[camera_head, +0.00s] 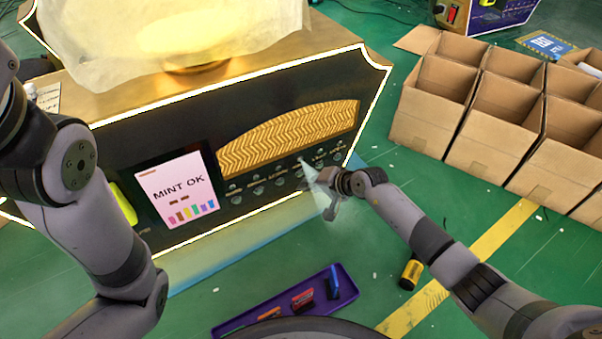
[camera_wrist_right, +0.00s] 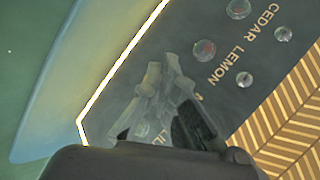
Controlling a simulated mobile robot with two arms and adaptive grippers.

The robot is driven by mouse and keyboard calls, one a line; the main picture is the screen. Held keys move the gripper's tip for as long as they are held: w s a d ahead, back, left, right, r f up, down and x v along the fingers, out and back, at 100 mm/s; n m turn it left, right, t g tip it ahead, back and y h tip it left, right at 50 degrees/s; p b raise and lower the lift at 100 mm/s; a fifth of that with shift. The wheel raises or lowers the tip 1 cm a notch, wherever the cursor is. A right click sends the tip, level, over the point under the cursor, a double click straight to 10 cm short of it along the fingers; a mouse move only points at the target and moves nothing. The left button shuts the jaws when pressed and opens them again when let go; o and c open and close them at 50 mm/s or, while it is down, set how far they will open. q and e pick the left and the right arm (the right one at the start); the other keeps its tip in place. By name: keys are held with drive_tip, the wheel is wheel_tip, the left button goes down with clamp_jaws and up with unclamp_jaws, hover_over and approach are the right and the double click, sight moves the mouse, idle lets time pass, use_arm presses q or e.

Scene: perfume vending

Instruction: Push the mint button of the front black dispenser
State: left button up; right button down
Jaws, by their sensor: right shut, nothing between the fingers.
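The black dispenser (camera_head: 130,145) has gold trim and lit edges. Its screen (camera_head: 178,190) reads "MINT OK" above several coloured bars. Rows of small round buttons (camera_head: 257,190) run below the gold zigzag panel. My right gripper (camera_head: 308,168) is shut and empty, in front of the right part of these rows. In the right wrist view its pale, see-through fingers (camera_wrist_right: 163,72) are over the panel near the labels "LEMON" and "LIL…", the latter partly hidden. The mint button's label cannot be read in either view. I cannot tell whether the fingers touch a button. My left gripper is out of view.
A purple tray (camera_head: 340,270) with several small items lies on the green floor. A yellow and black bottle (camera_head: 411,273) lies near my right arm. Open cardboard boxes (camera_head: 440,85) stand at the right. Open floor lies between the boxes and the dispenser.

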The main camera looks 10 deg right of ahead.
drive_tip(key=s, duration=0.1)
drive_tip(key=s+d+p, duration=0.1)
drive_tip(key=s, duration=0.1)
drive_tip(key=s+p, duration=0.1)
drive_tip(key=shift+s+d, duration=0.15)
drive_tip(key=shift+d, duration=0.15)
idle(0.6)
